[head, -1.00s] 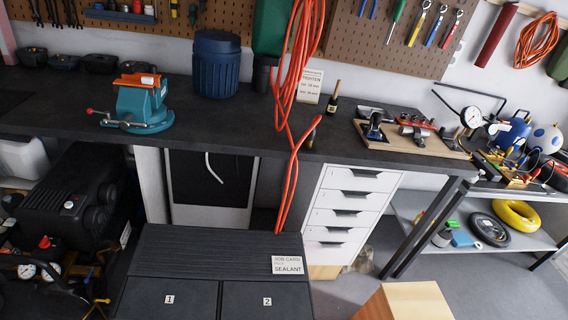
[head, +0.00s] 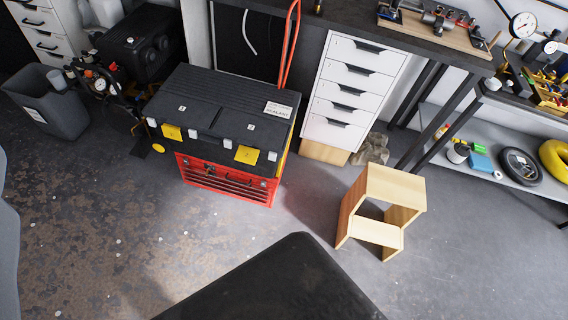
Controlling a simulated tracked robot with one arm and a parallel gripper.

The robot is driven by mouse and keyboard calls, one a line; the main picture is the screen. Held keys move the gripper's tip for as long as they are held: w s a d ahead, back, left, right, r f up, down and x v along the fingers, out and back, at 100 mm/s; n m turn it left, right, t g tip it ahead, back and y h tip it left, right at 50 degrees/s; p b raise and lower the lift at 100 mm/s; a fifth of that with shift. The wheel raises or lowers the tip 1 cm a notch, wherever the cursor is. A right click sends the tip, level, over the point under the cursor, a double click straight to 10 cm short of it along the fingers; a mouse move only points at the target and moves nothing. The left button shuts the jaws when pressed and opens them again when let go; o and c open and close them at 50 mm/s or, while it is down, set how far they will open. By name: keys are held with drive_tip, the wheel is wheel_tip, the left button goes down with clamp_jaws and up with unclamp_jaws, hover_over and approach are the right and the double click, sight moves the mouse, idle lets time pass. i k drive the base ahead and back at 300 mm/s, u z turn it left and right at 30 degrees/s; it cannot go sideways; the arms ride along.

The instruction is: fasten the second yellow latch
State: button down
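A black toolbox lid (head: 215,100) with two panels marked 1 and 2 tops a red drawer chest (head: 225,182) on the floor. Two yellow latches sit along the front edge of the black top. The left latch (head: 171,132) is below panel 1. The second latch (head: 246,155) is below panel 2, near the right corner. At this size I cannot tell whether either is fastened. A white card reading SEALANT (head: 278,109) lies on the lid's right side. My gripper is not in view.
A wooden step stool (head: 380,205) stands right of the chest. A white drawer unit (head: 345,95) is behind. A grey bin (head: 45,105) and black compressor (head: 140,45) are left. A dark surface fills the bottom middle. The floor before the chest is clear.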

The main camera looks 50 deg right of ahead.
sight(247, 155)
drive_tip(key=z, duration=0.25)
drive_tip(key=k, duration=0.95)
drive_tip(key=u, duration=0.25)
drive_tip(key=i, duration=1.95)
drive_tip(key=z, duration=0.5)
